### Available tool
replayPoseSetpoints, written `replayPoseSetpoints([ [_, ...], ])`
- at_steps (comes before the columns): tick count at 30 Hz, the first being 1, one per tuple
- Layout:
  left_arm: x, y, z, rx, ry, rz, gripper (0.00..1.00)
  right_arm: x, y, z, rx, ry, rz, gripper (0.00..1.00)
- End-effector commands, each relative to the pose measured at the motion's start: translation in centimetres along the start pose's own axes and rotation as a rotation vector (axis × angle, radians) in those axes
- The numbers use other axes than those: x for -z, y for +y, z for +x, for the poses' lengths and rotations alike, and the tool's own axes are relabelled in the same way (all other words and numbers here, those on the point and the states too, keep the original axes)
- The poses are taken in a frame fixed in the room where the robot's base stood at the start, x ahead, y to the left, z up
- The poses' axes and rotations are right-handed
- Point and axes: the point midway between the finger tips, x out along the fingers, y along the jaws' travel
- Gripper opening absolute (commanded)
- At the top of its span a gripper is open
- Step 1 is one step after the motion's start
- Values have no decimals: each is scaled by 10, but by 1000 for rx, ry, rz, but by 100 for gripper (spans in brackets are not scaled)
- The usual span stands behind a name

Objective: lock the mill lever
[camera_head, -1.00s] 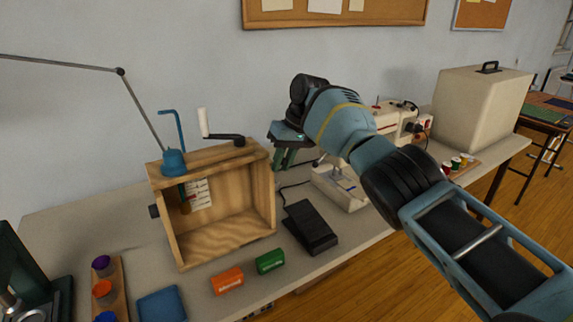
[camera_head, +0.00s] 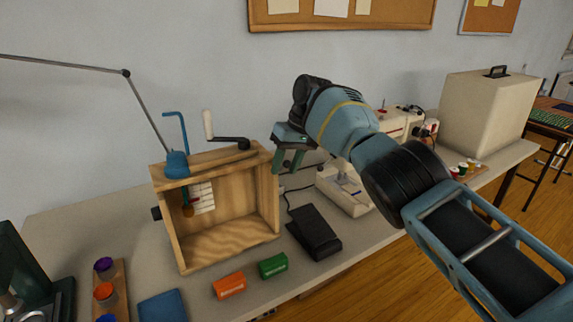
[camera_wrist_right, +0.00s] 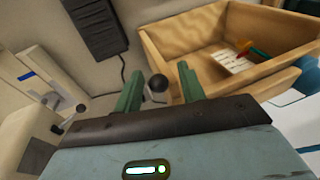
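The open wooden box (camera_head: 229,235) stands on the table with a blue fitting (camera_head: 177,163) and a dark crank (camera_head: 235,142) with a white handle (camera_head: 208,125) on top. I take it for the mill. It also shows in the right wrist view (camera_wrist_right: 152,42). My right gripper (camera_head: 286,168) is just right of the box, fingers pointing down. In the wrist view its fingers (camera_wrist_right: 158,92) stand apart, a black ball knob (camera_wrist_right: 157,83) showing between them; I cannot tell whether they touch it. The knob's stem is hidden, so whether it is the mill lever is unclear. My left gripper is out of view.
A black pedal (camera_head: 314,232) lies right of the box. A white device (camera_head: 345,192) stands behind it. Orange (camera_head: 229,286) and green (camera_head: 272,266) packets lie in front. A jar rack (camera_head: 118,285) is left, a beige case (camera_head: 487,112) far right. A lamp arm reaches in from the left.

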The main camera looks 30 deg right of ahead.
Motion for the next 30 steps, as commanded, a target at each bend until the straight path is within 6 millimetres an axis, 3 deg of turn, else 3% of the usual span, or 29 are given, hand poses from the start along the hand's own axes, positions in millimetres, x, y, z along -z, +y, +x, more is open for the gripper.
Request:
replayPoseSetpoints([
  [8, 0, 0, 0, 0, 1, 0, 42, 0, 0, -4, 0, 1, 0, 40],
  [21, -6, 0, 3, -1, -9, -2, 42, 1, 0, -64, 1, 1, 0, 40],
  [30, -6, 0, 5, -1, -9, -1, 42, 0, 0, -78, 0, -1, 0, 40],
])
